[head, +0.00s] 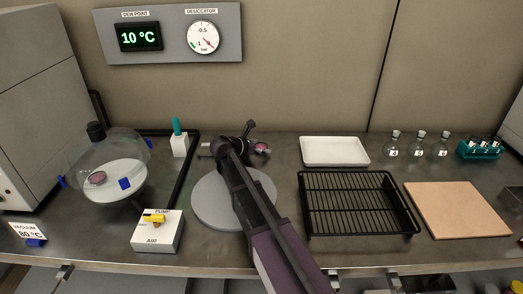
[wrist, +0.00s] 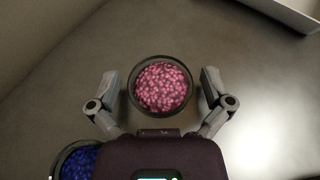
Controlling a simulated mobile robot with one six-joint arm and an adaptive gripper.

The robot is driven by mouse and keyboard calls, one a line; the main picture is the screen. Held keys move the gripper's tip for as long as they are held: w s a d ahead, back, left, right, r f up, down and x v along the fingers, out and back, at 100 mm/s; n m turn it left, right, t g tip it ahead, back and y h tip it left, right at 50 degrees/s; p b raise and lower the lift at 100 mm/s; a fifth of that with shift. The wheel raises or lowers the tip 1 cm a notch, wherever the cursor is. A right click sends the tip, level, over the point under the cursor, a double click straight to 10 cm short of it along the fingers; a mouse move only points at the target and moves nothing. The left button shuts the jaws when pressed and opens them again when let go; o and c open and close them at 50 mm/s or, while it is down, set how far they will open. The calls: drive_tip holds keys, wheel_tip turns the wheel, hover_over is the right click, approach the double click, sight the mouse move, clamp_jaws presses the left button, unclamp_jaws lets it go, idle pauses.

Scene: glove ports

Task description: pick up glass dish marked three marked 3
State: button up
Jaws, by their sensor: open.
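A round glass dish of pink beads (wrist: 161,87) lies between the two fingers of my gripper (wrist: 161,76) in the wrist view. My gripper is open, with a finger on either side of the dish and a gap on each side. The pink dish also shows in the head view (head: 262,147), just right of my gripper. A second dish with blue beads (wrist: 78,163) is at the lower left of the wrist view, partly hidden by my gripper's body. I cannot read a 3 on either dish.
A grey round plate (head: 210,205) lies under my arm. A glass desiccator (head: 105,165) holding another dish stands left, behind a pump switch box (head: 158,238). A white tray (head: 335,151), black rack (head: 358,203) and tan board (head: 457,209) are to the right.

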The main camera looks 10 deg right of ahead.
drive_tip(key=c, duration=1)
drive_tip(key=shift+r, duration=0.1)
wheel_tip(320, 180, up, 3)
drive_tip(key=p, duration=0.3)
drive_tip(key=shift+r, duration=0.2)
drive_tip(key=shift+s+r+p, duration=0.2)
drive_tip(key=shift+r+p, duration=0.05)
drive_tip(key=shift+p, duration=0.25)
drive_tip(key=s, duration=1)
drive_tip(key=s+r+p, duration=0.1)
drive_tip(key=s, duration=0.4)
drive_tip(key=shift+s+d, duration=0.2)
drive_tip(key=shift+s, duration=0.1)
